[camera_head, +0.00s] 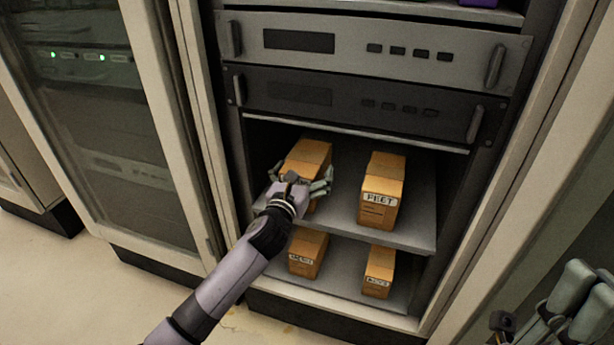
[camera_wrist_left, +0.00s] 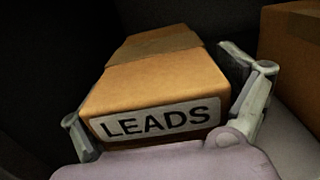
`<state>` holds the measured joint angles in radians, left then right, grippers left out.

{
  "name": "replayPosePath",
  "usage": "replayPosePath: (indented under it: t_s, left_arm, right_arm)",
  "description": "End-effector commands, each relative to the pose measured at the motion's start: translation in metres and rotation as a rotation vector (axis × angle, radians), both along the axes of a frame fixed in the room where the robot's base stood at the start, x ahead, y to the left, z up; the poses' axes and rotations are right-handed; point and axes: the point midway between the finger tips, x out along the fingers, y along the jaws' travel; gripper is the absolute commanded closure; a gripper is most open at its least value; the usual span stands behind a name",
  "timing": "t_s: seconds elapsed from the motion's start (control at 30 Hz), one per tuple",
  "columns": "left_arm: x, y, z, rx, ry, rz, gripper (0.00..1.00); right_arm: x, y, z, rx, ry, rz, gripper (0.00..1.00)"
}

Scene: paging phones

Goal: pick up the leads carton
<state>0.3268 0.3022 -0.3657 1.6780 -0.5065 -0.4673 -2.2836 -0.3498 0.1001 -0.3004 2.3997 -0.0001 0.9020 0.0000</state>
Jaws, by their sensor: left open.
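The leads carton (camera_head: 308,153) is an orange-brown box on the upper open shelf of the rack, at the left. In the left wrist view the leads carton (camera_wrist_left: 160,85) shows its tape on top and a "LEADS" label on its near face. My left gripper (camera_head: 302,176) is open at the near end of the carton. In the left wrist view one finger of the left gripper (camera_wrist_left: 148,84) is on each side of the box; contact is unclear. My right gripper (camera_head: 572,308) is at the lower right, partly cut off, away from the shelves.
A carton labelled like "PILOT" (camera_head: 381,190) stands to the right on the same shelf (camera_head: 340,215). Two smaller cartons, left (camera_head: 308,252) and right (camera_head: 379,271), stand on the shelf below. A dark rack unit (camera_head: 350,98) sits above. Side frames bound the opening.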

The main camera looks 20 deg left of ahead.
Motion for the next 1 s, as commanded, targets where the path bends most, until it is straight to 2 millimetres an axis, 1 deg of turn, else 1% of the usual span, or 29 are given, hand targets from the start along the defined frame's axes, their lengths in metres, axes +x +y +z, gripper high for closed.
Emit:
replayPosePath:
  t_s: [0.1,0.17,1.0]
  left_arm:
    - [-0.0003,0.0001,0.0003,0.000,0.000,0.000,0.06]
    - [-0.0003,0.0001,0.0002,0.000,0.000,0.000,0.10]
    - [-0.0005,0.0001,-0.0003,0.000,0.001,0.000,0.67]
  right_arm:
    - [0.0001,0.0000,0.0004,0.000,0.000,0.000,1.00]
    - [0.0001,0.0001,0.0004,0.000,0.001,0.000,1.00]
    - [0.0004,0.0001,0.0002,-0.001,0.002,0.000,1.00]
